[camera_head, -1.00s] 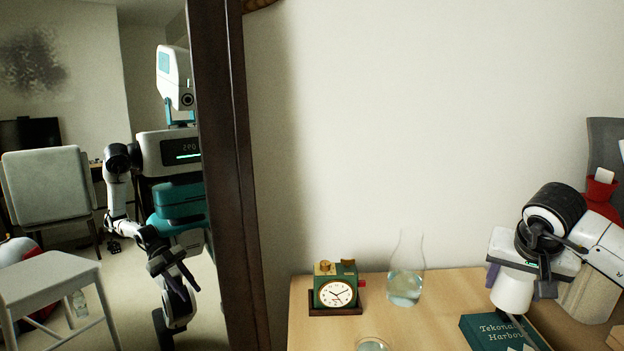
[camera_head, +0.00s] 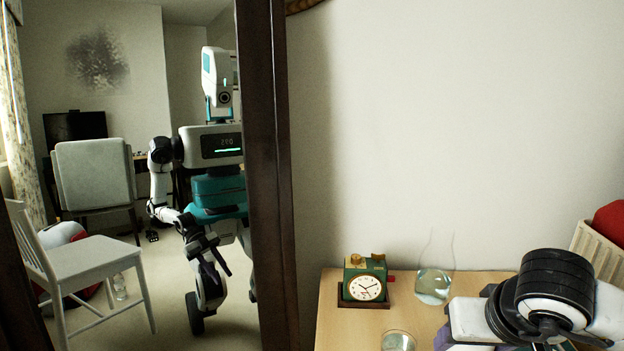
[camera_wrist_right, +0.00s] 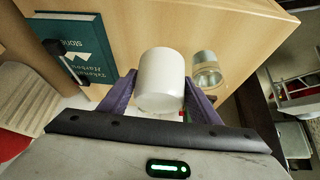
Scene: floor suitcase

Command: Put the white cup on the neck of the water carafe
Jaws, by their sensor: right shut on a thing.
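The water carafe (camera_head: 435,285), clear glass with water in its base and a narrower neck, stands upright on the wooden table beside the clock. My right gripper (camera_wrist_right: 161,80) is shut on the white cup (camera_wrist_right: 160,72), with purple fingers on either side of it. In the head view my right arm (camera_head: 555,295) covers the table's right part and hides most of the cup and gripper. The cup is apart from the carafe. A clear glass vessel (camera_wrist_right: 207,70) shows just right of the cup in the wrist view; I cannot tell which one. My left gripper is not directly in view.
A green clock (camera_head: 365,282) on a dark base stands left of the carafe. A glass tumbler (camera_head: 398,341) stands at the front. A green book (camera_wrist_right: 80,48) lies on the wooden table (camera_head: 338,325). A dark-framed mirror (camera_head: 268,180) on the left reflects my body.

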